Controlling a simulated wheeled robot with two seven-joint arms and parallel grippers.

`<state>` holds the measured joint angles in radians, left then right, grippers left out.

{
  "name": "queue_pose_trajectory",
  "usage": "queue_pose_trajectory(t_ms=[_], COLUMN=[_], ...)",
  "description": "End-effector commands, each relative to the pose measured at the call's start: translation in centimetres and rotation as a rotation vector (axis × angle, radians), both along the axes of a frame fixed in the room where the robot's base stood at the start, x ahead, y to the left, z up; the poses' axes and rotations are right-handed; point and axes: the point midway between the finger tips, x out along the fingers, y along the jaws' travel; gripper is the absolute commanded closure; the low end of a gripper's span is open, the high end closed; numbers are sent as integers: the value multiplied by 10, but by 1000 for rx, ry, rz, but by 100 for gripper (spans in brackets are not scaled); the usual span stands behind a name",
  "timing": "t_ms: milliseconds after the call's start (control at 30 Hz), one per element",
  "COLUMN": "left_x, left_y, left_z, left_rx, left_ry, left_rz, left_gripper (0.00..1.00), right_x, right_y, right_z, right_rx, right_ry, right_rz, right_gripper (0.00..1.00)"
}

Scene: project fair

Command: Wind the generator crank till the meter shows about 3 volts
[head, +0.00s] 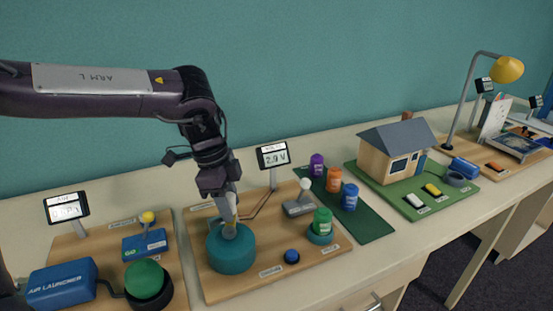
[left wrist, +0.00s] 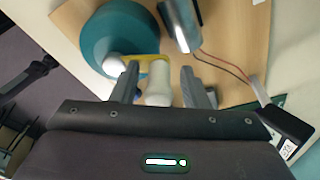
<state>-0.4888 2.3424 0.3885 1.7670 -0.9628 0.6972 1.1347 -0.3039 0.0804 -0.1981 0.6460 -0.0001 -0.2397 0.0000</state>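The teal round generator (head: 231,254) stands on a wooden board in the head view, and its teal body (left wrist: 122,38) shows at the top of the left wrist view. A yellow crank arm (left wrist: 142,58) carries a pale upright handle (left wrist: 158,82). My left gripper (head: 229,222) is over the generator from above. In the left wrist view its two fingers (left wrist: 158,88) stand apart on either side of the handle, with visible gaps. The meter (head: 273,156) behind the board reads about 2 volts; its last digit is small and hard to read. My right gripper is not in view.
A blue air launcher (head: 62,284) stands left. Coloured jars (head: 334,180) and a model house (head: 394,155) stand right.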

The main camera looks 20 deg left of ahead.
Motion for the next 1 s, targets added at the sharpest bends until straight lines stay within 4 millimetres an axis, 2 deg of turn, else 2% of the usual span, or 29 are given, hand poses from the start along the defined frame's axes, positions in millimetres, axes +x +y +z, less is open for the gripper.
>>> queue_pose_trajectory(t_ms=[233, 367, 733, 1000], left_x=[-1, -1, 0, 0], left_y=[0, 0, 0, 0], left_z=[0, 6, 44, 71], left_rx=[0, -1, 1, -1], left_ry=[3, 3, 1, 2], left_rz=[-1, -1, -1, -1], left_gripper=[56, 56, 56, 56], right_x=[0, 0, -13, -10], right_y=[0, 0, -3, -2], right_z=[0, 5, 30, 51], right_rx=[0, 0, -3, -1], right_ry=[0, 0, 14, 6], right_rz=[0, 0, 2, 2], right_gripper=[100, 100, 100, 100])
